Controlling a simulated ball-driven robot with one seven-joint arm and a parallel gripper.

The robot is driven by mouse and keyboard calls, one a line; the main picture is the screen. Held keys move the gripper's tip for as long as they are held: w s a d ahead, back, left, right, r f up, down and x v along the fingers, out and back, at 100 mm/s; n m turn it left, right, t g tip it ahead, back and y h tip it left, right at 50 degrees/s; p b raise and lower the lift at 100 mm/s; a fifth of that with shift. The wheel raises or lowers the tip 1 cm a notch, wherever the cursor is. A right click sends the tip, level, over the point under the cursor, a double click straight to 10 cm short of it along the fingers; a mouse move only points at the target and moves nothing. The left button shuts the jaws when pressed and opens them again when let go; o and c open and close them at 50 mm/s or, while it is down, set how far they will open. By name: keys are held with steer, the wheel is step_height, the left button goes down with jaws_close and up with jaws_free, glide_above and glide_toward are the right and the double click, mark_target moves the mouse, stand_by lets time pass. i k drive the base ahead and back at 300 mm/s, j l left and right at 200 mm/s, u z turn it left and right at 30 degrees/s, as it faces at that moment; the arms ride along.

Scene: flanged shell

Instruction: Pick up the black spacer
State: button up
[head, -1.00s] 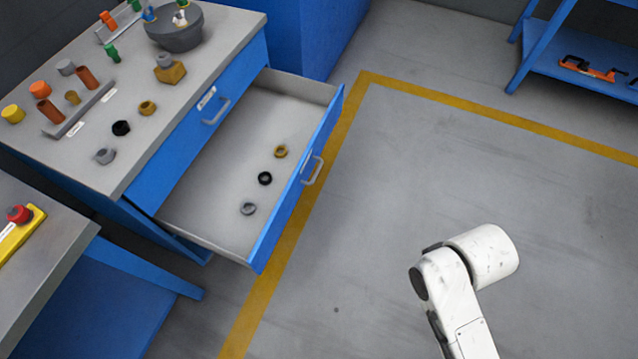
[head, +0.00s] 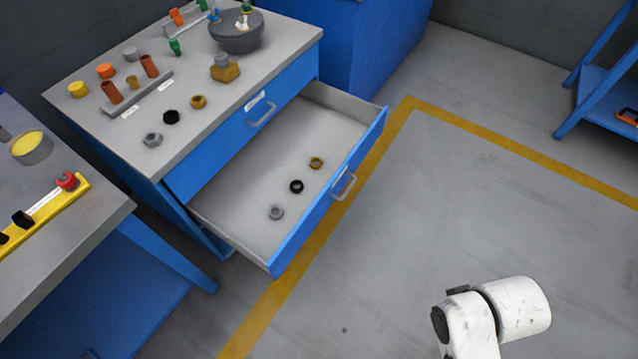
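A small black ring (head: 296,186), which looks like the black spacer, lies flat on the floor of the open drawer (head: 318,128). It sits between a brass ring (head: 316,162) and a grey ring (head: 276,212), apart from both. Another black part, a nut-like piece (head: 171,117), stands on the cabinet top (head: 215,105). My gripper is not in view. Only a white link of my arm shows at the lower right, over the floor and well away from the drawer.
The drawer's blue front with its handle (head: 343,184) juts over the floor. A grey bowl (head: 236,36) and several fittings stand on the cabinet top. A second bench (head: 60,235) is at left. The floor (head: 480,200) right of the drawer is clear.

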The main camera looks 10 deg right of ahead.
mark_target(296, 181)
steer(key=i+u, duration=0.3)
steer(key=i, duration=0.9)
